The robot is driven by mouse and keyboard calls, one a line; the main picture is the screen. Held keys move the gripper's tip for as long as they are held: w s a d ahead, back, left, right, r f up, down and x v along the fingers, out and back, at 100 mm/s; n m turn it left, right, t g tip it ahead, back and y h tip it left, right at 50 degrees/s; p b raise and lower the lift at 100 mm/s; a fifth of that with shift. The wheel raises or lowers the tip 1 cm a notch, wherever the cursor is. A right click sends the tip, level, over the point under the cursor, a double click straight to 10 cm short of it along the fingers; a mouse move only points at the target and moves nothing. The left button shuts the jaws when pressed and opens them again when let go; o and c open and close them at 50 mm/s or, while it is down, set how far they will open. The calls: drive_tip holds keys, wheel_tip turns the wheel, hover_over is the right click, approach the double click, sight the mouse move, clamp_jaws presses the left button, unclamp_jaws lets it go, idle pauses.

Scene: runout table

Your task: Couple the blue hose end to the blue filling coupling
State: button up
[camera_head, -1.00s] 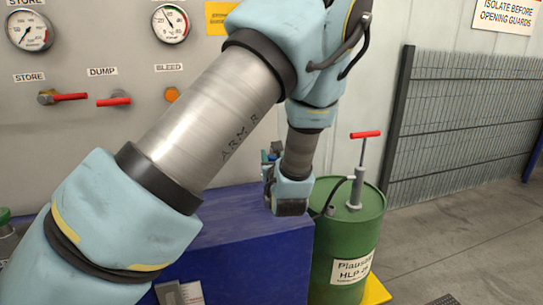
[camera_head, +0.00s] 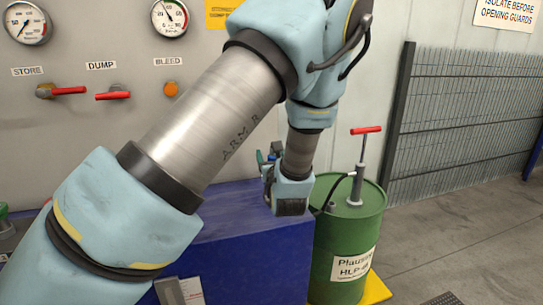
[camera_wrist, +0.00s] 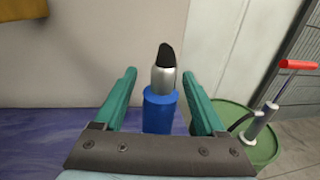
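In the wrist view a blue cylindrical piece (camera_wrist: 158,112) with a silver collar and a black tip stands upright between the green fingers of my gripper (camera_wrist: 164,88). A gap shows on both sides, so the fingers are open and do not touch it. I cannot tell whether this piece is the hose end or the filling coupling. In the head view my gripper (camera_head: 268,157) is over the blue table, partly hidden by my wrist; a little blue shows beside the fingers. A black hose (camera_head: 331,192) runs from the drum's pump and disappears behind my wrist.
A green drum (camera_head: 345,240) with a red-handled hand pump (camera_head: 357,185) stands right of the blue table (camera_head: 255,260), close to my wrist. A grey panel (camera_head: 90,130) with gauges and red levers is behind. A mesh fence (camera_head: 465,120) stands right; the floor there is mostly clear.

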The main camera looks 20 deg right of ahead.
drive_tip(key=b+v, duration=0.3)
drive_tip(key=v, duration=0.7)
drive_tip(key=shift+s, duration=0.4)
drive_tip(key=shift+r, duration=0.1)
drive_tip(key=shift+a, duration=0.15)
